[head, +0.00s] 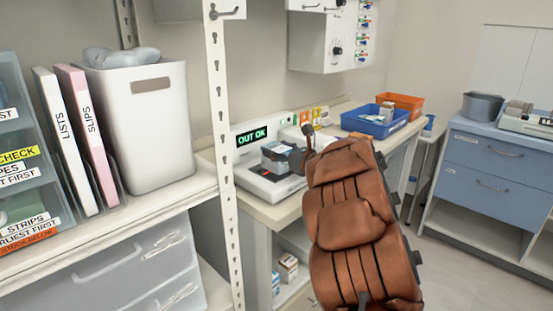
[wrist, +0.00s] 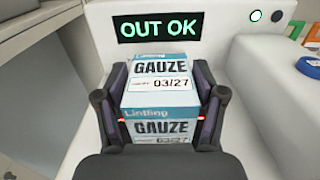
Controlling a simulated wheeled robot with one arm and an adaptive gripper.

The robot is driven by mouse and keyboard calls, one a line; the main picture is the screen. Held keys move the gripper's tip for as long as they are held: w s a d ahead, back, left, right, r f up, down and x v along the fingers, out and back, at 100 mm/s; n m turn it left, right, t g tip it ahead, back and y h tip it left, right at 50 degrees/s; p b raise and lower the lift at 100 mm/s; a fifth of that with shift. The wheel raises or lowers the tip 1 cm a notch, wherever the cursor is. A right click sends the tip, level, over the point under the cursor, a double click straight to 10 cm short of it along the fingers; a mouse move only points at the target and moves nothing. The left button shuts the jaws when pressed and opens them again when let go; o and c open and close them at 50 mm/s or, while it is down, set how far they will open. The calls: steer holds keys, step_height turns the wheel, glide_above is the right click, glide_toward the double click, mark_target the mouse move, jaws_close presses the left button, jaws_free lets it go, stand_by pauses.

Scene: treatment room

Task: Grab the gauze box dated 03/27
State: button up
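The gauze box (wrist: 160,100), white and blue, shows "Lintling GAUZE" and the date 03/27 on its top and front in the wrist view. My gripper (wrist: 160,118) has one dark finger on each side of it, both close against its sides, so it looks shut on the box. In the head view, the box (head: 277,150) is at the white device (head: 262,180) on the counter, beside my dark gripper (head: 292,158). I cannot tell whether its underside touches the device. The device's display (head: 252,136) reads "OUT OK" in green.
A blue bin (head: 372,125) and an orange bin (head: 402,102) stand farther back on the counter. A shelf post (head: 222,150) rises left of the device. The near shelf holds a white bin (head: 150,130) and upright binders (head: 72,135). More boxes (head: 288,268) sit under the counter.

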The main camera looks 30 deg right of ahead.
steer(key=c, duration=0.8)
steer(key=shift+r, duration=0.1)
steer(key=shift+c, duration=0.2)
